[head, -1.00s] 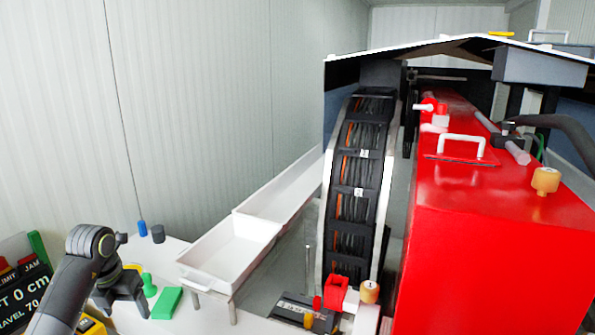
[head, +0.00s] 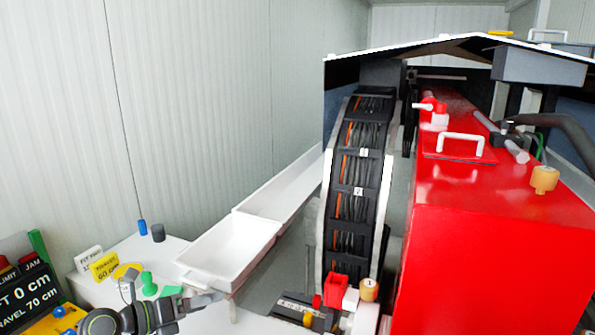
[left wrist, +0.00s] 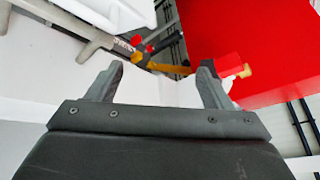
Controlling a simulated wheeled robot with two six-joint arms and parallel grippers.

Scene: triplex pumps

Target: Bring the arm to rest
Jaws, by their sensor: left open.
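My left gripper (head: 205,299) is low at the bottom left of the head view, over the white table and just below the near end of the white trough. In the left wrist view my left gripper (left wrist: 160,83) has its two grey fingers spread apart, with nothing between them. The right arm and gripper do not show.
The white trough (head: 228,250) runs back along the wall. The red pump housing (head: 500,255) fills the right, beside the cable-filled arch (head: 356,185). Green (head: 148,285) and blue (head: 142,227) pieces and a dark cylinder (head: 158,233) stand on the white table (head: 125,250).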

